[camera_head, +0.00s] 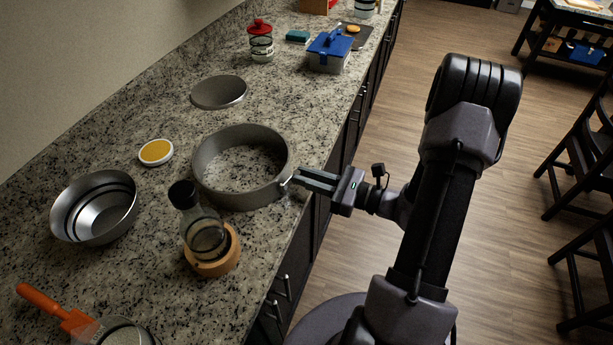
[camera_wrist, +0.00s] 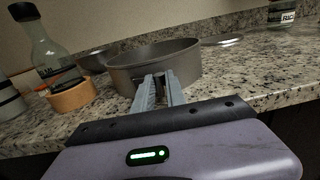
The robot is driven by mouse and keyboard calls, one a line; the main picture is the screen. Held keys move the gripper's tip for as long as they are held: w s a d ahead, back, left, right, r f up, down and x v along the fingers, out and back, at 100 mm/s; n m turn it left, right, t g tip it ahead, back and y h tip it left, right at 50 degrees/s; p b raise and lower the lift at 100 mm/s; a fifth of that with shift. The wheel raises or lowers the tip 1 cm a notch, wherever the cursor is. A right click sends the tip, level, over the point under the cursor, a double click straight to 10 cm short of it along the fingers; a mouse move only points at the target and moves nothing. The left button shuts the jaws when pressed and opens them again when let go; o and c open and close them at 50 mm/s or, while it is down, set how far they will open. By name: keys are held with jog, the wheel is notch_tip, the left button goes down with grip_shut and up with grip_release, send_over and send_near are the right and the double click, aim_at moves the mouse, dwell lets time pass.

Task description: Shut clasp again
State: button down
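A grey springform ring (camera_head: 215,190) stands on the granite counter, with speckled stone visible through it. Its small metal clasp (camera_head: 285,183) is on the side facing my arm; whether its lever is open or shut is too small to tell. My gripper (camera_head: 298,180) points at the clasp from the counter's edge side, fingertips very close to it. In the wrist view the ring (camera_wrist: 135,70) is straight ahead. The two fingers of my gripper (camera_wrist: 159,78) are apart with a gap between them, and the clasp is mostly hidden around the tips. A round grey disc (camera_head: 219,92) lies apart behind the ring.
A dark-capped bottle (camera_head: 203,228) in a wooden ring (camera_head: 213,263) stands close in front of the ring. A metal bowl (camera_head: 95,205), yellow-topped lid (camera_head: 156,151) and orange-handled tool (camera_head: 60,310) lie left. A blue-lidded box (camera_head: 329,52) and red-lidded jar (camera_head: 260,42) stand farther back.

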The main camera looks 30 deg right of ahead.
jog(key=shift+w+n+g+y, duration=0.55)
jog(key=shift+n+g+y, duration=0.35)
jog(key=shift+y, duration=0.2)
jog(key=c, duration=1.4)
grip_release()
jog(key=shift+o, duration=0.2)
jog(key=p+v, duration=0.3)
jog(key=v, duration=1.4)
jog(key=shift+s+d+p, duration=0.2)
jog(key=shift+p, duration=0.1)
jog(key=shift+r, duration=0.15)
